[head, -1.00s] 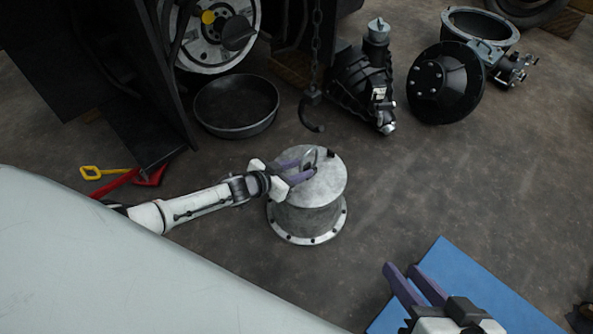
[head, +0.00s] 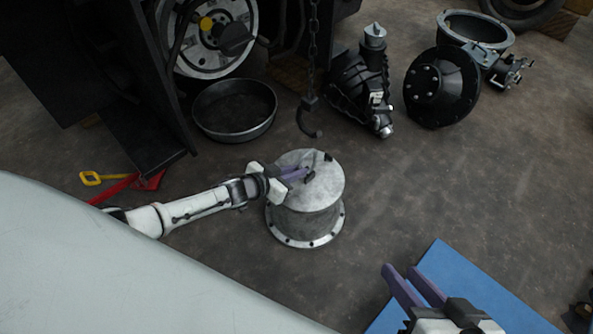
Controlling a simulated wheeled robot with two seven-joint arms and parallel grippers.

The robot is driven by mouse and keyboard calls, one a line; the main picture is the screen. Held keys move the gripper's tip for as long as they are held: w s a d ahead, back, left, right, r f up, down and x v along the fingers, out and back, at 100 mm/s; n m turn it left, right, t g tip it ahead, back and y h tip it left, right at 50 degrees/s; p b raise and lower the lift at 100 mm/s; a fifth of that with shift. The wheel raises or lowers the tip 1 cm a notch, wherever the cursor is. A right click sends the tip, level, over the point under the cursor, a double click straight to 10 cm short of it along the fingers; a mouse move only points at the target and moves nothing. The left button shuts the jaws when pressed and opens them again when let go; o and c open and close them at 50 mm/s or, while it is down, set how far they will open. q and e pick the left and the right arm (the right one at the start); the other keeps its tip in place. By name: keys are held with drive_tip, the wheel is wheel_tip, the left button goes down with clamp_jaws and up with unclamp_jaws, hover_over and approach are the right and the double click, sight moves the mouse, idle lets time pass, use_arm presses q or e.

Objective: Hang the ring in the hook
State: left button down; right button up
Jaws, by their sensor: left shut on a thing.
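A grey metal drum (head: 305,222) with a bolted bottom flange stands upright on the floor. My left gripper (head: 303,174) reaches over its lid from the left, its purple fingers close together and shut on the ring. The ring is mostly hidden by the fingers; only a small dark bit shows at the tips. A dark hook (head: 310,122) hangs on a chain (head: 312,45) behind the drum, apart from the gripper, and is empty. My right gripper (head: 408,284) is at the lower right, its fingers apart and empty.
A round black pan (head: 235,130) lies left of the hook. Dark machine parts (head: 362,88) and a black flanged part (head: 440,88) stand at the back right. A blue mat (head: 455,275) lies at the lower right. Floor right of the drum is clear.

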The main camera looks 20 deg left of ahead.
use_arm(q)
drive_tip(key=shift+r+p, duration=1.4)
drive_tip(key=shift+r, duration=0.05)
drive_tip(key=shift+f, duration=0.1)
drive_tip(key=s+d+r+p, duration=0.3)
drive_tip(key=d+p, duration=0.1)
drive_tip(key=d, duration=0.4)
drive_tip(key=shift+d+p, duration=0.3)
drive_tip(key=shift+p, duration=0.1)
drive_tip(key=shift+r, duration=0.1)
